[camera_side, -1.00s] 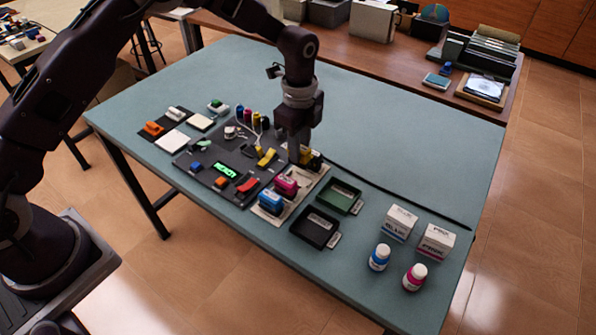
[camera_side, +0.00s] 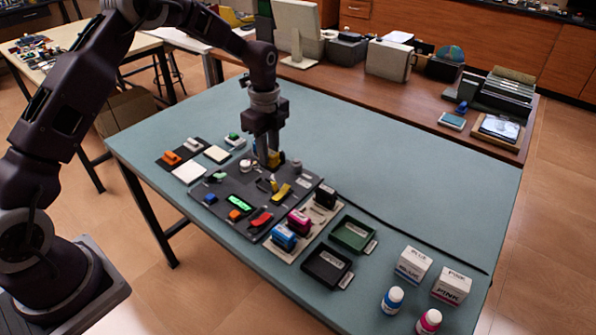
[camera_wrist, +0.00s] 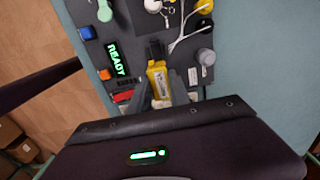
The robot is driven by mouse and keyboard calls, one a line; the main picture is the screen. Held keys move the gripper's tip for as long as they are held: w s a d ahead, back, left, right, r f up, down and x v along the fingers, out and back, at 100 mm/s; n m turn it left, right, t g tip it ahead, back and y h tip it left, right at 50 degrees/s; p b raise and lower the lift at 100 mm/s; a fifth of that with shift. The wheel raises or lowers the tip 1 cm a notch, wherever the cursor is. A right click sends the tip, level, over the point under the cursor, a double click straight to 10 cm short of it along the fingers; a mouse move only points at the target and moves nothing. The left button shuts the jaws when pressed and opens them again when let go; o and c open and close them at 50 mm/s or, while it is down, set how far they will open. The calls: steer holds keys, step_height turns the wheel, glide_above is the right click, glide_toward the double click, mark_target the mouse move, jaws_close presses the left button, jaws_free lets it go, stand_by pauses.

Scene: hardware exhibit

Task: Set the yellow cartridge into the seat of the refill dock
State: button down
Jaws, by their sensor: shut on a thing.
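The yellow cartridge (camera_wrist: 158,78), with a black end, is between the two fingers of my gripper (camera_wrist: 162,88) in the wrist view. My gripper is shut on it. In the side view my gripper (camera_side: 269,163) is over the back part of the dark board, and a bit of the cartridge (camera_side: 279,157) shows beside the fingers. The dark board (camera_side: 222,192) carries a green display, reading READY in the wrist view (camera_wrist: 117,60). I cannot tell which part of it is the refill dock's seat, or whether the cartridge touches anything.
Black (camera_side: 326,195), pink (camera_side: 298,221) and blue (camera_side: 284,236) cartridges stand on a pale strip at the board's right. A yellow piece (camera_side: 282,191) and a red piece (camera_side: 261,220) lie on the board. White cables (camera_wrist: 185,38) run nearby. Green (camera_side: 352,234) and black (camera_side: 326,268) trays stand farther right.

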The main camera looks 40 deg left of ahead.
mark_target(264, 168)
steer(key=shift+s+a, duration=0.1)
steer(key=shift+a, duration=0.6)
steer(key=shift+a+f, duration=0.15)
steer(key=shift+f, duration=2.85)
steer(key=shift+f, duration=0.65)
steer(key=c, duration=0.7)
jaws_free()
steer(key=shift+c, duration=0.2)
steer(key=shift+r, duration=3.75)
